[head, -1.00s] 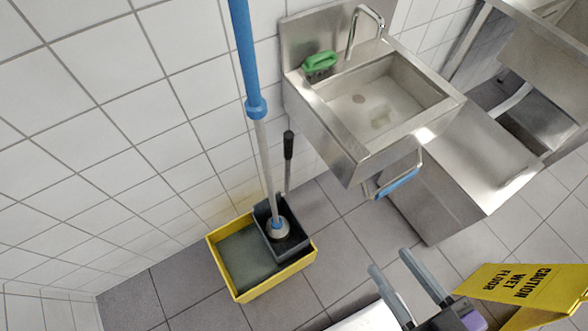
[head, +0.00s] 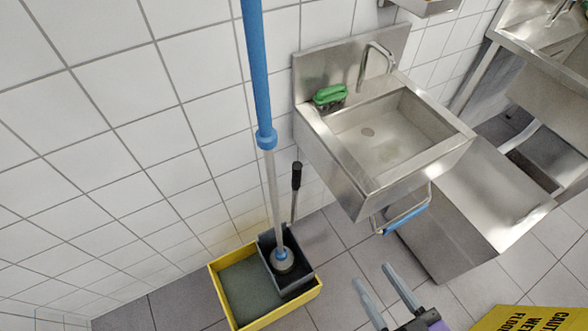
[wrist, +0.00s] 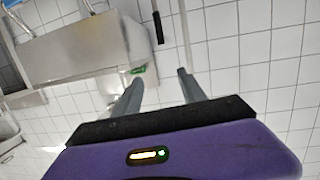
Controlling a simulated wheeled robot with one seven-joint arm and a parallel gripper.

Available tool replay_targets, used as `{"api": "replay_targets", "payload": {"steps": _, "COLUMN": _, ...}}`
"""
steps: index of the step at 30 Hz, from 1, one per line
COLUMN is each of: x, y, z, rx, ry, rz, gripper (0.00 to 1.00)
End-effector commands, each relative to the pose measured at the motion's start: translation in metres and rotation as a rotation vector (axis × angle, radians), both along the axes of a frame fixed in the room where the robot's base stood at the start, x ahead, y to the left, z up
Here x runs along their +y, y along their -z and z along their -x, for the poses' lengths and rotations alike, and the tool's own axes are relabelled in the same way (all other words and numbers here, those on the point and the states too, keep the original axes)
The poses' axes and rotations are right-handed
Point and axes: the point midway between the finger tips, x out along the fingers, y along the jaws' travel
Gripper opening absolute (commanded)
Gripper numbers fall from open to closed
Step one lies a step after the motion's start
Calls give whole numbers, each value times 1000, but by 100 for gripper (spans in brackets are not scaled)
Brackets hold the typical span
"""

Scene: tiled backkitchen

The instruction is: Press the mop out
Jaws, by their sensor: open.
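The mop, with a blue and grey handle (head: 258,75), stands upright with its head (head: 282,260) inside the dark wringer (head: 308,277). The wringer sits in the right part of the yellow bucket (head: 259,322), which holds grey-green water. The wringer's lever (head: 296,177), with a black grip, stands up beside the mop; a black grip like it shows in the wrist view (wrist: 157,27). My gripper (head: 373,281) is open and empty, to the right of the bucket and apart from it. It also shows open in the wrist view (wrist: 158,82).
A steel sink (head: 385,135) with a green brush (head: 329,96) hangs on the tiled wall. A blue-gripped bar (head: 406,221) juts from its front. A steel cabinet (head: 470,215) stands right of it. A yellow wet-floor sign (head: 530,319) is at the lower right.

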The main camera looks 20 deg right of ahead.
Motion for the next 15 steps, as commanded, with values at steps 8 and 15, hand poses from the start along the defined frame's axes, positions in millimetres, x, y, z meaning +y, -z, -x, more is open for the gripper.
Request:
{"api": "replay_targets", "payload": {"steps": 8, "x": -7, "y": 65, "z": -101, "rx": -93, "ry": 16, "rz": 10, "gripper": 49}}
{"api": "replay_targets", "payload": {"steps": 15, "x": -3, "y": 97, "z": -203, "rx": -152, "ry": 52, "rz": 0, "gripper": 49}}
